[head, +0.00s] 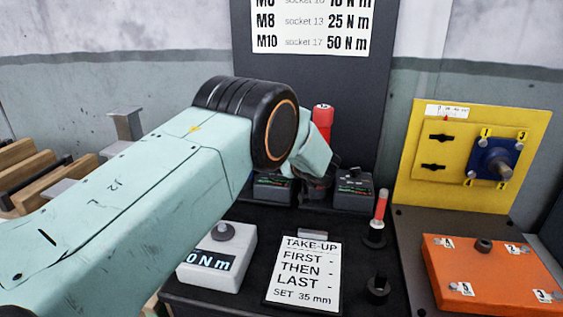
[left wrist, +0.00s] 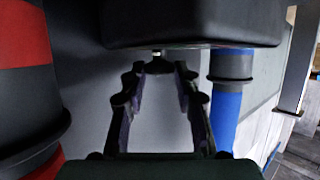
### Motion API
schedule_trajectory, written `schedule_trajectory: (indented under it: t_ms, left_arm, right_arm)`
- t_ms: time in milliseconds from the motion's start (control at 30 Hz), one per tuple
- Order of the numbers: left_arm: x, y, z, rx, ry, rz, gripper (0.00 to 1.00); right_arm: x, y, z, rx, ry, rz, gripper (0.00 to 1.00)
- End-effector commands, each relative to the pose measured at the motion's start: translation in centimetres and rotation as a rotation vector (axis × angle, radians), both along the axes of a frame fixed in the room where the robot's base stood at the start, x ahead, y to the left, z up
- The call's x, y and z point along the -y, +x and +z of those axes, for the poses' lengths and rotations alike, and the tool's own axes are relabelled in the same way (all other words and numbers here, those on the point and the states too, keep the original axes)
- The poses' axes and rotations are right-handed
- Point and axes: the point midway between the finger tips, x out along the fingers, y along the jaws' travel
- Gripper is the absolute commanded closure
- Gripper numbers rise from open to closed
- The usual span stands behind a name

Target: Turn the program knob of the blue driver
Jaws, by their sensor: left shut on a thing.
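My left gripper (left wrist: 160,68) shows in the left wrist view with its two fingers on either side of a small grey knob (left wrist: 157,54) under a dark box-shaped body (left wrist: 195,22). It is shut on this knob, though the contact is small and dim. The blue driver (left wrist: 228,95) shows as a blue shaft with a black collar, right of the fingers. In the head view my left arm covers the blue driver, the knob and most of the gripper. My right gripper is in neither view.
A red driver (head: 322,118) stands behind my arm; its red and black body (left wrist: 25,80) is close on the left in the wrist view. Dark boxes (head: 353,190) flank the gripper. A white torque display (head: 215,258), a take-up card (head: 303,272) and an orange plate (head: 490,270) lie nearer.

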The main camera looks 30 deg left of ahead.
Motion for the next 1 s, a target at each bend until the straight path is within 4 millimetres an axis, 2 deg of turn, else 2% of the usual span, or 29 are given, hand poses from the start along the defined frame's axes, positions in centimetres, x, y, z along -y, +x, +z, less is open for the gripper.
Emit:
schedule_trajectory:
  t_ms: [100, 133, 333, 733, 1000]
  left_arm:
    - [-0.1, 0.1, 0.4, 0.007, 0.003, 0.0, 1.0]
    - [-0.1, 0.1, 0.4, 0.007, 0.003, 0.0, 0.66]
    - [0.0, 0.1, 0.2, 0.003, 0.002, -0.001, 0.49]
    - [0.5, -0.3, 0.2, -0.001, 0.001, -0.003, 0.49]
    - [3.4, -2.6, 1.9, -0.001, 0.004, -0.006, 0.49]
  right_arm:
    - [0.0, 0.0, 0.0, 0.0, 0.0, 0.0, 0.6]
    - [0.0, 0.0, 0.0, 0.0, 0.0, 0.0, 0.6]
    - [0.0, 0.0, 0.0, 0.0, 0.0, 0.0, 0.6]
    - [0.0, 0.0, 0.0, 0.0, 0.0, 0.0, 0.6]
    - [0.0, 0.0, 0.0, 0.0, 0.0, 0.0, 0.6]
